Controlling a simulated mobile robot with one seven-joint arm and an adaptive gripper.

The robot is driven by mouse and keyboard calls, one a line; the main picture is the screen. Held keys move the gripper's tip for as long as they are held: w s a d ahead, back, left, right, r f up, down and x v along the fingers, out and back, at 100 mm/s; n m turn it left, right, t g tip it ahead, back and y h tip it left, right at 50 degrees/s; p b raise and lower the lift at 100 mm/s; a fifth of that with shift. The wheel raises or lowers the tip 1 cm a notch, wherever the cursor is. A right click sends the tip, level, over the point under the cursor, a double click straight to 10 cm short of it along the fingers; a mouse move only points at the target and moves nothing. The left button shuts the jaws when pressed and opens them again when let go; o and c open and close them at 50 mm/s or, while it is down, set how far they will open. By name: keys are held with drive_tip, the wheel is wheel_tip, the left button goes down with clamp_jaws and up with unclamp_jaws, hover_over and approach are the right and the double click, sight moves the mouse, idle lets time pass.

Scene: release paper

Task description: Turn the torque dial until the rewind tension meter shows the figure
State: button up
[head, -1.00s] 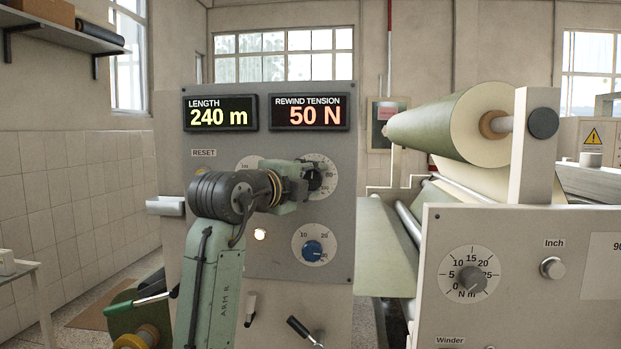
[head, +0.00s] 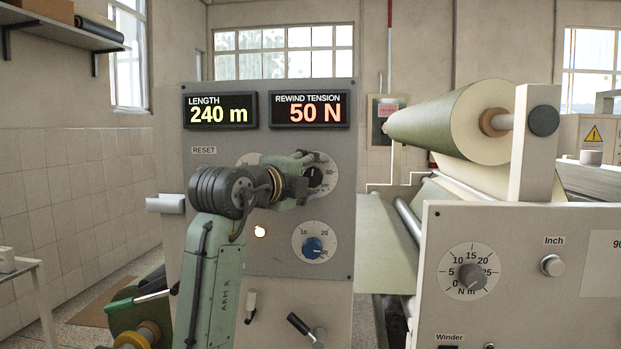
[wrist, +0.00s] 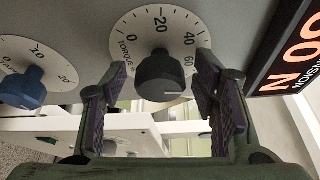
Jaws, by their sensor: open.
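The torque dial is a black knob on a white scale plate marked 0 to 60. In the wrist view the knob (wrist: 163,77) stands between my open fingers, with clear gaps either side; a pale line on it points right, roughly toward 60. In the head view the knob (head: 315,177) is partly hidden by my gripper (head: 303,180), which is open and empty in front of the dial. The wrist view shows my gripper (wrist: 162,70) fingers with purple ribbed pads. The rewind tension meter (head: 310,110) reads 50 N; its display edge shows in the wrist view (wrist: 298,50).
A blue knob (head: 313,247) on its own scale sits just below. A grey dial (head: 471,277) and an Inch button (head: 551,265) are on the right cabinet, under a large paper roll (head: 450,122).

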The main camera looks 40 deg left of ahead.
drive_tip(key=shift+s, duration=0.1)
drive_tip(key=s+d, duration=0.2)
drive_tip(key=s, duration=0.9)
drive_tip(key=shift+s+r, duration=0.35)
